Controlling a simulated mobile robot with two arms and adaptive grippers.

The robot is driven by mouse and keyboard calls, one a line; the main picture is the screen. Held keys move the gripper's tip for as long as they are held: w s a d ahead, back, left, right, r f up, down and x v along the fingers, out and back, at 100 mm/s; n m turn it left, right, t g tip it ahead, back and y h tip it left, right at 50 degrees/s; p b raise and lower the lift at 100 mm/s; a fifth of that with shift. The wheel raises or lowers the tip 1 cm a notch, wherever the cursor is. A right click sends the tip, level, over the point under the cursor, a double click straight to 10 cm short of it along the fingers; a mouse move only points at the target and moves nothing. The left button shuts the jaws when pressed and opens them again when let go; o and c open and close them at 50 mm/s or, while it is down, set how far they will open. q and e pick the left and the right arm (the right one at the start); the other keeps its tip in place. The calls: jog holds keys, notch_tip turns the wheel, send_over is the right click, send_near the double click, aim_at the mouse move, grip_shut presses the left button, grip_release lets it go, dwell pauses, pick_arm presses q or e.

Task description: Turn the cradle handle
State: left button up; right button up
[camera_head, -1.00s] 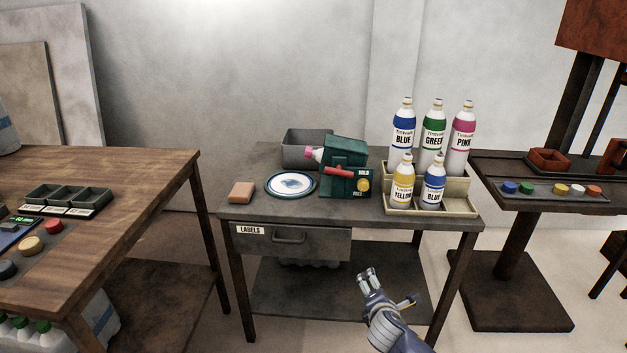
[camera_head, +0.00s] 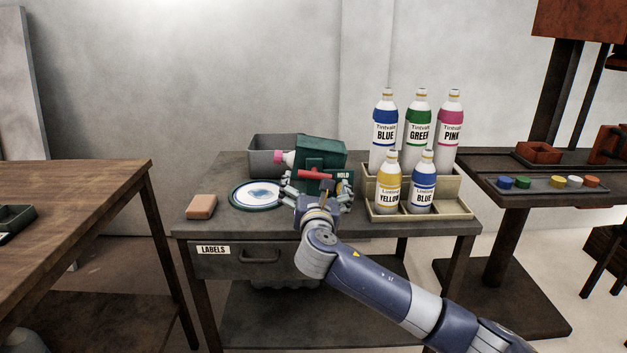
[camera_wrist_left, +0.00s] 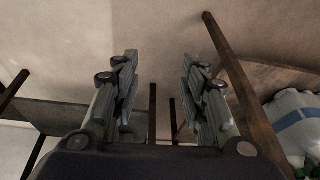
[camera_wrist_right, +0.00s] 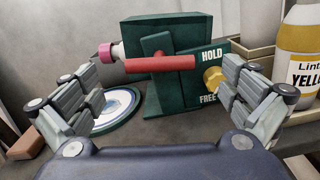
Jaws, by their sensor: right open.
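The green cradle (camera_head: 322,153) stands on the grey table, with a pink-capped bottle (camera_head: 285,158) lying in it and pointing left. Its red handle (camera_head: 314,175) lies roughly level across the front; it also shows in the right wrist view (camera_wrist_right: 160,64). Beside it are the labels HOLD above and FREE below, with a brass knob (camera_wrist_right: 213,77) between them. My right gripper (camera_wrist_right: 170,95) is open in front of the cradle, its fingers spread to either side of the handle and apart from it. My left gripper (camera_wrist_left: 158,95) is open and empty, away from the table.
A beige rack (camera_head: 448,208) with several labelled bottles stands close on the right. A grey bin (camera_head: 262,146) is behind.

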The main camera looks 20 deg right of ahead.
aim_at(315, 178)
jog(key=b+x, duration=0.1)
jog(key=x, duration=0.3)
jog(key=shift+w, duration=0.2)
pick_arm(q)
jog(key=w+d+r+t+h, duration=0.1)
jog(key=w+d+r+t, duration=0.1)
jog(key=w, duration=0.5)
jog(key=shift+t, duration=0.8)
pick_arm(e)
jog(key=shift+w+d, duration=0.15)
jog(key=shift+w, duration=0.25)
pick_arm(q)
jog(key=shift+r, duration=0.1)
jog(key=shift+s, duration=0.1)
pick_arm(e)
jog(key=c, duration=1)
